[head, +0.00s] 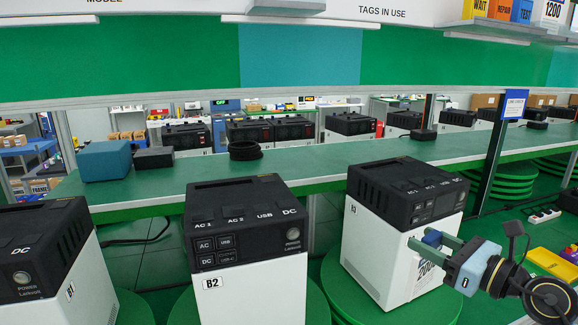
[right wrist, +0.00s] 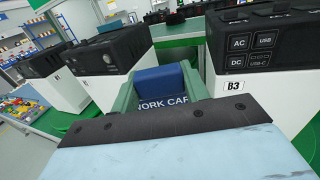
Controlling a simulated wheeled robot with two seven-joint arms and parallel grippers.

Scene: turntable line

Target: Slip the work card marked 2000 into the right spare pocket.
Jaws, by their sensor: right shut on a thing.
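My right gripper (head: 430,243) comes in from the lower right, its green fingers shut on the work card. The card (head: 426,267) has a white face with 2000 on it and a blue top end between the fingers. In the head view it overlaps the right white-and-black power unit (head: 375,240); I cannot tell if they touch. In the right wrist view the blue end of the card (right wrist: 160,78) and part of the words WORK CARD show between the fingers. I cannot make out the right spare pocket. My left gripper is not in view.
Power unit B2 (head: 248,290) and another unit (head: 50,275) stand to the left on green turntables. Behind runs a green bench (head: 310,158). A shelf at top right holds WAIT, REPAIR, TEST and 1200 cards (head: 552,12). A yellow tray (head: 550,262) lies at right.

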